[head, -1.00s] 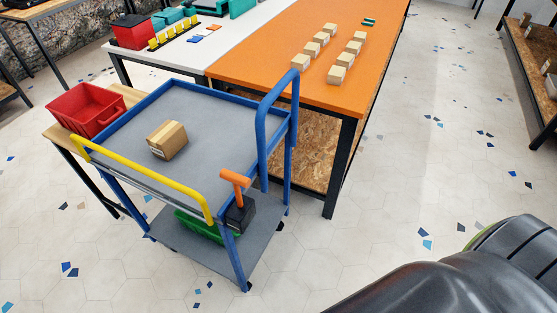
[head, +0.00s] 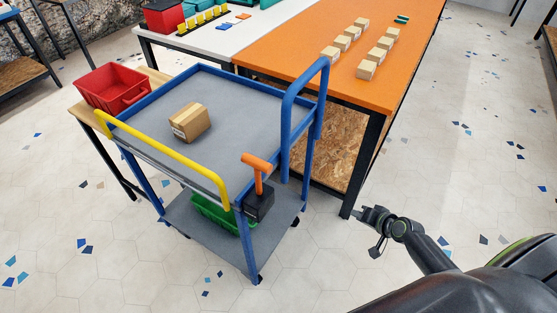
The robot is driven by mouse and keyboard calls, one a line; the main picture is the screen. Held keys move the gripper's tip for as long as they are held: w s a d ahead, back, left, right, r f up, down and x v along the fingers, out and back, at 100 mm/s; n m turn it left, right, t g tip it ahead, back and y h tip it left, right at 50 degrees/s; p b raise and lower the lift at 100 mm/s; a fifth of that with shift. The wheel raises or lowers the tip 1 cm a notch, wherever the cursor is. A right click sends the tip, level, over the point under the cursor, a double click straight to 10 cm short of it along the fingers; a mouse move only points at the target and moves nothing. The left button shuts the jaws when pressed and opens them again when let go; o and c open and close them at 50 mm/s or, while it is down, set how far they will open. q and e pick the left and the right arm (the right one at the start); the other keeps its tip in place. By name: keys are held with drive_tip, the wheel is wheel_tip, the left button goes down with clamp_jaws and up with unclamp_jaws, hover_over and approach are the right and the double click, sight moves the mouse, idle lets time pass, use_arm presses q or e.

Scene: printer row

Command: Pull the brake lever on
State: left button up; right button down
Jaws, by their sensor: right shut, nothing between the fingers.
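The brake lever (head: 258,168) is an orange T-shaped handle that rises from a black box (head: 260,202) at the front right corner of a blue cart (head: 225,88). The lever stands nearly upright, leaning slightly to the left. My right gripper (head: 362,213) is shut and empty, low to the right of the cart, by the orange table's front leg. It is clear of the lever. My left gripper is not in view.
A carton (head: 190,122) lies on the cart's top. A green crate (head: 215,216) sits on its lower shelf. A red bin (head: 112,88) stands at the left. The orange table (head: 385,78) holds several small boxes. Floor is open in front of the cart.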

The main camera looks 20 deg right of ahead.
sight(258, 177)
drive_tip(key=w+a+r+t+y+b, duration=0.1)
drive_tip(key=w+a+r+y, duration=0.2)
drive_tip(key=r, duration=0.6)
drive_tip(key=w+a+r+t+y+b, duration=0.1)
drive_tip(key=w+a+r+y, duration=0.25)
drive_tip(key=r, duration=0.55)
drive_tip(key=s+a+r+n+y, duration=0.1)
drive_tip(key=a+r+y, duration=0.1)
drive_tip(key=a+r, duration=0.2)
drive_tip(key=s+a+r+n+g+y, duration=0.1)
drive_tip(key=s+a+r+y, duration=0.1)
drive_tip(key=r, duration=0.7)
drive_tip(key=shift+s+a+r+n+y, duration=0.35)
drive_tip(key=shift+a+y, duration=0.3)
drive_tip(key=shift+a, duration=0.35)
drive_tip(key=shift+w, duration=0.1)
drive_tip(key=w+a+f+p, duration=0.1)
drive_tip(key=w+a+p, duration=0.2)
drive_tip(key=a, duration=0.8)
drive_tip(key=shift+w+f+p, duration=0.2)
drive_tip(key=shift+w+p, duration=0.2)
drive_tip(key=shift+p, duration=0.05)
drive_tip(key=shift+s, duration=0.1)
